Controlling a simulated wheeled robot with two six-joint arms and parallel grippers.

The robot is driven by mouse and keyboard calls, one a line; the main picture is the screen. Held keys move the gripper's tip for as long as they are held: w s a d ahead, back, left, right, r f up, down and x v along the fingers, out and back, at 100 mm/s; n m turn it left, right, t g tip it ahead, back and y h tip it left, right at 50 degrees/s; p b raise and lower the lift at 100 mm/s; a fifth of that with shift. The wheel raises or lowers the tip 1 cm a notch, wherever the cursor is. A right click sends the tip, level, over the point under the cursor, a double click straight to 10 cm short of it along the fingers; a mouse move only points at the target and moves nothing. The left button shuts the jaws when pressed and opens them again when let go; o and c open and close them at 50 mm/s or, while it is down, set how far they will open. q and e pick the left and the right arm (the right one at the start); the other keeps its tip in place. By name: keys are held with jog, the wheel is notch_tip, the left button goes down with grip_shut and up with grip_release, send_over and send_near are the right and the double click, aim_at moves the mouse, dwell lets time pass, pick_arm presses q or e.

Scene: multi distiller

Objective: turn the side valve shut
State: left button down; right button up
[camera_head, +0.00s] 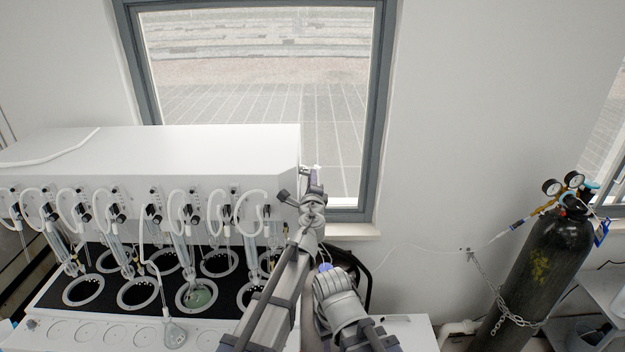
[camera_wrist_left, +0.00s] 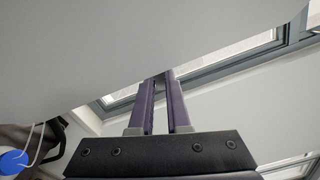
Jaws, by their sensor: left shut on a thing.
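The white distiller unit (camera_head: 215,150) stands at the left of the head view, with a flat top and a right side wall beside the window. My left gripper (camera_head: 311,180) is up at that right side, at the end of the arm rising from below. In the left wrist view the two purple fingers (camera_wrist_left: 161,88) are close together, shut on a small grey part (camera_wrist_left: 167,76) at the wall, which I take as the side valve. The fingers hide most of it, and its turn angle cannot be told. My right gripper is in neither view.
Several hoses and glass tubes hang along the unit's front over a black rack with round wells (camera_head: 84,290). A window (camera_head: 265,80) is behind. A dark gas cylinder (camera_head: 545,265) with gauges is chained at the right. A blue round thing (camera_wrist_left: 14,160) shows in the wrist view.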

pick_arm(q)
jog(key=shift+s+a+f+m+b, duration=0.1)
jog(key=shift+f+m+b, duration=0.15)
jog(key=shift+m, duration=0.5)
jog(key=shift+a+f+m+b, duration=0.1)
jog(key=shift+f+m, duration=0.1)
jog(key=shift+m, duration=0.55)
jog(key=c, duration=0.9)
grip_release()
jog(key=s, duration=0.7)
jog(key=shift+s, duration=0.4)
jog(key=shift+w, duration=0.1)
